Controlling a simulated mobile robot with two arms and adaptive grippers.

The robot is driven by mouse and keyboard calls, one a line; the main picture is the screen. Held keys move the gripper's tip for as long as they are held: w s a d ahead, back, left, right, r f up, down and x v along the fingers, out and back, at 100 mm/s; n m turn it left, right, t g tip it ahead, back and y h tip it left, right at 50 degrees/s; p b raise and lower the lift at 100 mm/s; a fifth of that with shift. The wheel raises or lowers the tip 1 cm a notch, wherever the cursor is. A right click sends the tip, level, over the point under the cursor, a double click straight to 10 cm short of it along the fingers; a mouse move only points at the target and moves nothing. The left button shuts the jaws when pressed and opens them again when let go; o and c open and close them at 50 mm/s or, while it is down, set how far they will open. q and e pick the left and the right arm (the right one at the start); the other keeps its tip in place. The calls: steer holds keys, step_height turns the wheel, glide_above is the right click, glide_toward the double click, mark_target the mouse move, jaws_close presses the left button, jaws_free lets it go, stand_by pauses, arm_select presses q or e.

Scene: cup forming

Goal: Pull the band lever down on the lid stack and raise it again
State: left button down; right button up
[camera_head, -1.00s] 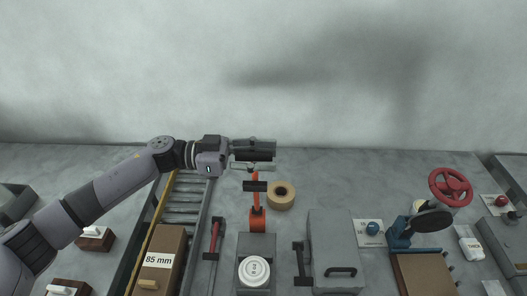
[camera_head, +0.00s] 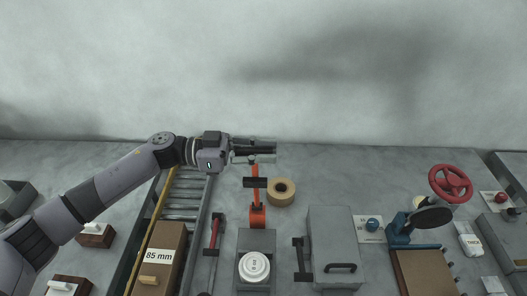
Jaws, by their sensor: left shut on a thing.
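The band lever (camera_head: 255,172) is an orange bar standing up from an orange block behind the lid stack, with a black crosspiece partway up. My left gripper (camera_head: 262,148) reaches in from the left and is shut on the lever's top end, which its fingers partly hide. The lid stack (camera_head: 254,266) is white and sits on a grey box in front of the lever. My right gripper is not in view.
A tan tape roll (camera_head: 281,192) lies just right of the lever. A red-handled lever (camera_head: 214,233) and a roller conveyor (camera_head: 183,197) are to the left. A grey box with a handle (camera_head: 334,240) and a red handwheel (camera_head: 450,183) stand to the right.

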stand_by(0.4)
arm_select(q)
steer(key=shift+s, duration=0.4)
steer(key=s+f+m+b, duration=0.1)
steer(key=s+f+m, duration=0.4)
steer(key=s, duration=0.9)
steer(key=shift+f+m, duration=0.3)
steer(key=shift+f, duration=1.05)
steer(key=c, duration=1.5)
jaws_free()
steer(key=shift+w, duration=0.1)
